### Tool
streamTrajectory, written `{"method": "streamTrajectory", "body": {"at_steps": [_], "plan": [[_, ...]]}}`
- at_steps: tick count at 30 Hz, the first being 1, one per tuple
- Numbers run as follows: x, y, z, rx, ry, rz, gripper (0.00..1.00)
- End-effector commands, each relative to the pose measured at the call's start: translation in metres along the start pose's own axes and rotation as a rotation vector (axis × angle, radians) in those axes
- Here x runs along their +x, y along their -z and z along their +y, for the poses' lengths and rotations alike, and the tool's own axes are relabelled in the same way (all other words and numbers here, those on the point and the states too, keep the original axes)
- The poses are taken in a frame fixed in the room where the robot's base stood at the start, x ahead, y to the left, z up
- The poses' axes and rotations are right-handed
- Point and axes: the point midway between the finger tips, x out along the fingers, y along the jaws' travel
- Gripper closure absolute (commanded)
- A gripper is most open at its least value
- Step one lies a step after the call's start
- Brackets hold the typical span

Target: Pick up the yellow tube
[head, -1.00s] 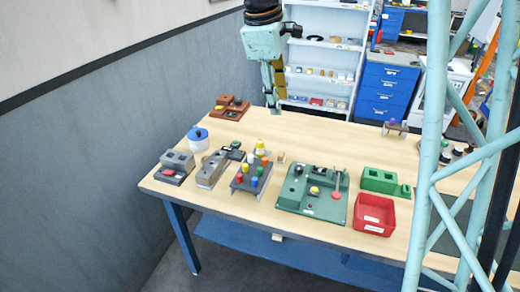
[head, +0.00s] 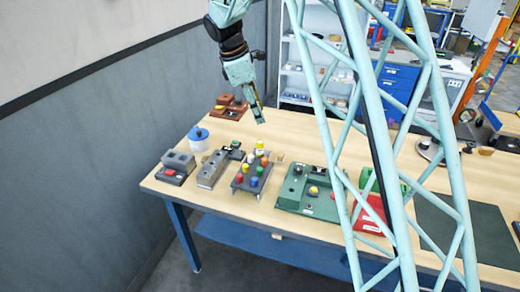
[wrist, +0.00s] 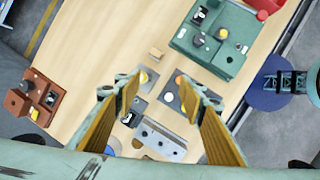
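A small dark rack (head: 245,187) near the left of the wooden table holds several tubes with coloured tops. A yellow top (head: 259,144) shows at its back edge. Other tops are red, orange, green and blue, and the tubes are too small to tell apart fully. My gripper (head: 260,117) is above the table, behind and above the rack, pointing down. In the wrist view a yellow top (wrist: 146,76) shows beside the left finger, partly hidden by it. My gripper's fingers (wrist: 160,82) are spread apart with nothing held between them.
Brown blocks (head: 230,108) stand behind. Teal lattice hides parts of the right side.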

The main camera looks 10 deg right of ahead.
Motion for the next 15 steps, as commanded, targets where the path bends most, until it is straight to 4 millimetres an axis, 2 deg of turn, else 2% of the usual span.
{"method": "streamTrajectory", "body": {"at_steps": [15], "plan": [[0.072,0.05,0.045,-0.217,0.017,-0.052,0.63]]}}
